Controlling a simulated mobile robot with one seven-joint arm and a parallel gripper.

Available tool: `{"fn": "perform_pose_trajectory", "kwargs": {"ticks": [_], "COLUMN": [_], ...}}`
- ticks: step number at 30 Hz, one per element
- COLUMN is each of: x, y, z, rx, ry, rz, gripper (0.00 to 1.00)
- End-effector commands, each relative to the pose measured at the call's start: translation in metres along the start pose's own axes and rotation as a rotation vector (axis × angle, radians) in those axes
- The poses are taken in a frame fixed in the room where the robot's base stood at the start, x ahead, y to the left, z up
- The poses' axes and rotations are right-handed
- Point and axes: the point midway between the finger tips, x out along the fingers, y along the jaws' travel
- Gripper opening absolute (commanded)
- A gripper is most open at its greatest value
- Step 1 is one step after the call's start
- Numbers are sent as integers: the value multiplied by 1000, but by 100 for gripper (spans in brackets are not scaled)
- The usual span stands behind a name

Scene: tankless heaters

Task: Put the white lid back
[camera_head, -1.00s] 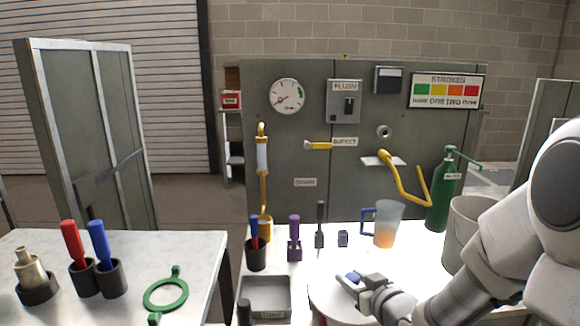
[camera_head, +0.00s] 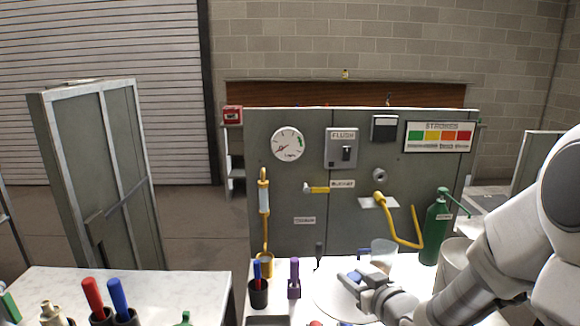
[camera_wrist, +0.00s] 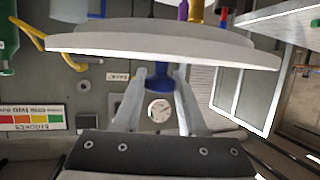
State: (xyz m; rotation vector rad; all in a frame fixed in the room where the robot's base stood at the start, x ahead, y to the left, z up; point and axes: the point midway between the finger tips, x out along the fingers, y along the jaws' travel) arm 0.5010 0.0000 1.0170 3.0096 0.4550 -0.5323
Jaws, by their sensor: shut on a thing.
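The white lid (camera_head: 330,297) is a wide round disc with a blue knob (camera_wrist: 158,84). My gripper (camera_head: 352,279) is shut on this knob. In the wrist view the lid (camera_wrist: 150,47) spans the upper middle, just beyond my fingertips (camera_wrist: 157,76). The lid appears to be held above the white worktop, in front of the clear jug (camera_head: 383,253). A pale bucket (camera_head: 452,262) stands at the right of the worktop, apart from the lid. My arm hides much of the bucket, and its opening is hard to see.
A green bottle (camera_head: 433,232) stands behind the bucket. A yellow bent handle (camera_head: 398,222) sticks out from the grey panel (camera_head: 310,185).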

Motion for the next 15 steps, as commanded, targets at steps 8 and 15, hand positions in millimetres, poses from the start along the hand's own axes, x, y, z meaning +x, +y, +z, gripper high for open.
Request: {"fn": "perform_pose_trajectory", "kwargs": {"ticks": [8,15], "x": [-14,-12], "y": [0,-1], "z": [-38,-41], "rx": [0,2], "ry": [0,0], "rz": [1,5], "gripper": [0,0]}}
